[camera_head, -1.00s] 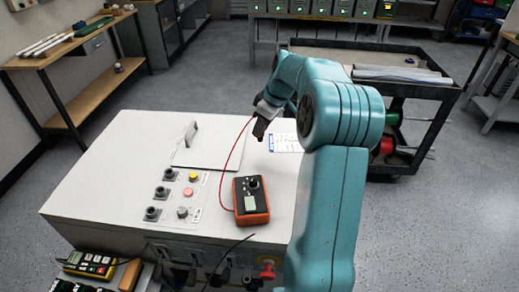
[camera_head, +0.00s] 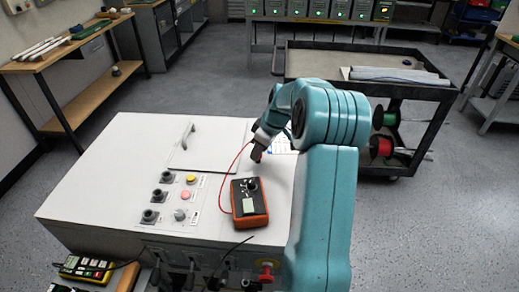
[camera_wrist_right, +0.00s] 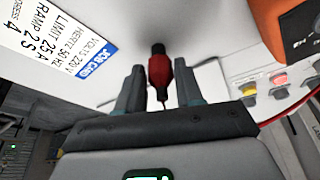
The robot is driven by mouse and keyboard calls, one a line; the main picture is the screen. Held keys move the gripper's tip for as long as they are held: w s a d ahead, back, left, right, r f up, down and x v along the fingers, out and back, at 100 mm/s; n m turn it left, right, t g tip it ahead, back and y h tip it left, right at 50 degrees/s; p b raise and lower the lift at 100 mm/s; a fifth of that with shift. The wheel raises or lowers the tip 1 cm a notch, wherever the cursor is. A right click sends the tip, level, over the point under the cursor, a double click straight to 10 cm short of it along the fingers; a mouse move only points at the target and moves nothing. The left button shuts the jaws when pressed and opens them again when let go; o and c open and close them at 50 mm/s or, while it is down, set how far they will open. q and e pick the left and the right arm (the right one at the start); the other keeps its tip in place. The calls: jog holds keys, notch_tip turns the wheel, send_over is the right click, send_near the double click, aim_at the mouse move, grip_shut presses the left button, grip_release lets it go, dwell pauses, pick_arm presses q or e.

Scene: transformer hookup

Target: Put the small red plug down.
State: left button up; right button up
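The small red plug (camera_wrist_right: 159,72), with a black end, sits between the fingertips of my right gripper (camera_wrist_right: 160,84) in the right wrist view. The fingers appear closed on its sides, and its black end points away from the gripper towards the pale cabinet top. In the head view my right gripper (camera_head: 260,151) is low over the cabinet top (camera_head: 100,195), behind the orange meter (camera_head: 249,201). A red lead (camera_head: 222,183) curves from the meter up to the gripper. Whether the plug touches the top is hard to tell. My left gripper is not in view.
A printed job card (camera_wrist_right: 62,40) lies beside the gripper, partly hidden by my arm in the head view. A hinged plate with a handle (camera_head: 187,134) and several knobs and sockets (camera_head: 160,195) are left of the meter. A dark cart (camera_head: 420,95) stands behind.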

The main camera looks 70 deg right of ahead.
jog(key=shift+o, duration=0.9)
jog(key=shift+r, duration=0.15)
jog(key=shift+r+p, duration=0.25)
jog(key=shift+p, duration=0.05)
jog(key=v, duration=1.1)
jog(key=shift+s+r, duration=0.15)
jog(key=shift+r, duration=0.15)
jog(key=shift+a+f, duration=0.1)
jog(key=shift+a, duration=0.05)
